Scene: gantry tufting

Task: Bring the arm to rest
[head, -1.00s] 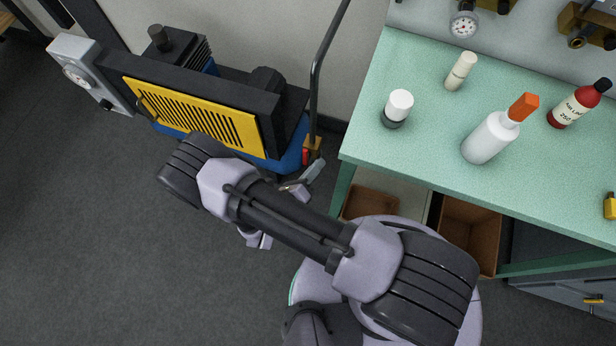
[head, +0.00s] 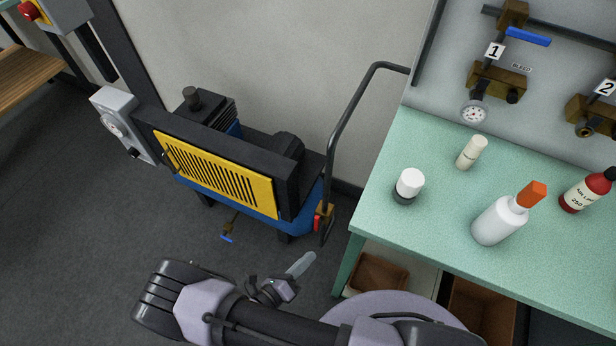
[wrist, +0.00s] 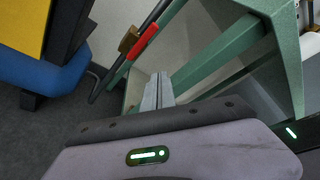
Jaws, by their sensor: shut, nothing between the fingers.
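My gripper (head: 301,264) shows low in the middle of the head view, over the dark floor, left of the green table's leg. Its fingers are together and nothing is between them. In the wrist view the closed fingers (wrist: 157,90) point up toward the table frame and a red-handled valve. My arm is folded across the bottom of the head view and partly cut off by the lower edge.
The blue machine with a yellow grille (head: 218,175) stands behind my gripper. Floor at the left is clear.

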